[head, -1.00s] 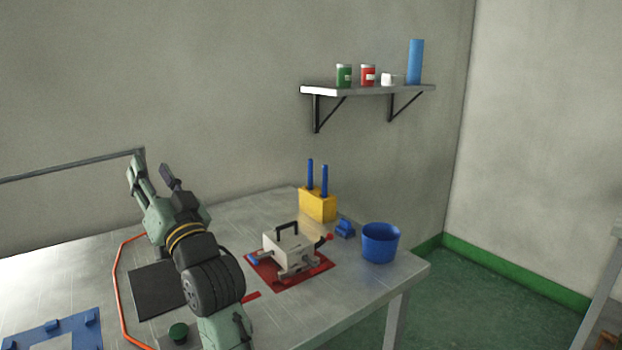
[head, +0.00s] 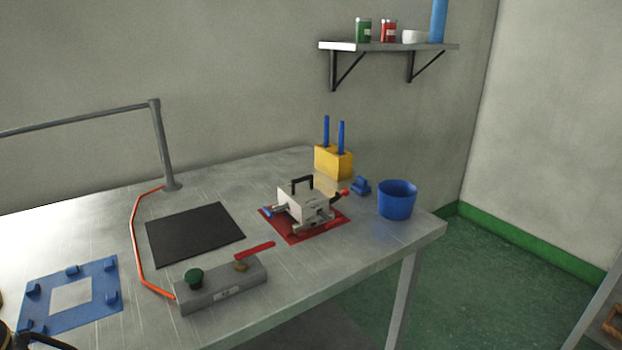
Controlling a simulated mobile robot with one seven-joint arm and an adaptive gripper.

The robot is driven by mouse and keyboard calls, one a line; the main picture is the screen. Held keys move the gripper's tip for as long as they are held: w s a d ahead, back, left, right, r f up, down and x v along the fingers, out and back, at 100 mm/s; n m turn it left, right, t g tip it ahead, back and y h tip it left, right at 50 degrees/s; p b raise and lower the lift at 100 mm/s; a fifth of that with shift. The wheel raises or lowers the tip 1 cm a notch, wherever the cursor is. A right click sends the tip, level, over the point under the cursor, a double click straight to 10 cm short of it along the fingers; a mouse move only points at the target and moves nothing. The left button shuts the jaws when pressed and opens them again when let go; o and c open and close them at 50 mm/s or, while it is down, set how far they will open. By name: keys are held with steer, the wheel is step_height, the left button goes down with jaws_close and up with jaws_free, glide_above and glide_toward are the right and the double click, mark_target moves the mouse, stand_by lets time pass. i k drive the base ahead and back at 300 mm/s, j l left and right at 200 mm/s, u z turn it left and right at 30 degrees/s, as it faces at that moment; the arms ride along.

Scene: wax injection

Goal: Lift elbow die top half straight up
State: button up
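The elbow die (head: 304,207) is a pale grey block with a black handle (head: 302,183) on top. It sits on a red mat (head: 336,216) on the metal table. Its top half appears seated on the lower part. A lever with a red tip (head: 344,192) sticks out at its right, and a blue piece shows at its left. My gripper is out of view; only a dark part of what seems to be my arm shows at the lower left corner.
A black mat (head: 195,235), a grey box with a green button (head: 222,287) and a blue frame (head: 105,285) lie to the left. A yellow block with blue rods (head: 333,162) and a blue bucket (head: 397,199) stand near the die. A post (head: 162,145) rises at the back left.

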mark_target(302, 197)
steer(key=i+l+z, duration=0.45)
steer(key=i+l, duration=0.2)
steer(key=l, duration=0.15)
steer(key=i+j, duration=0.4)
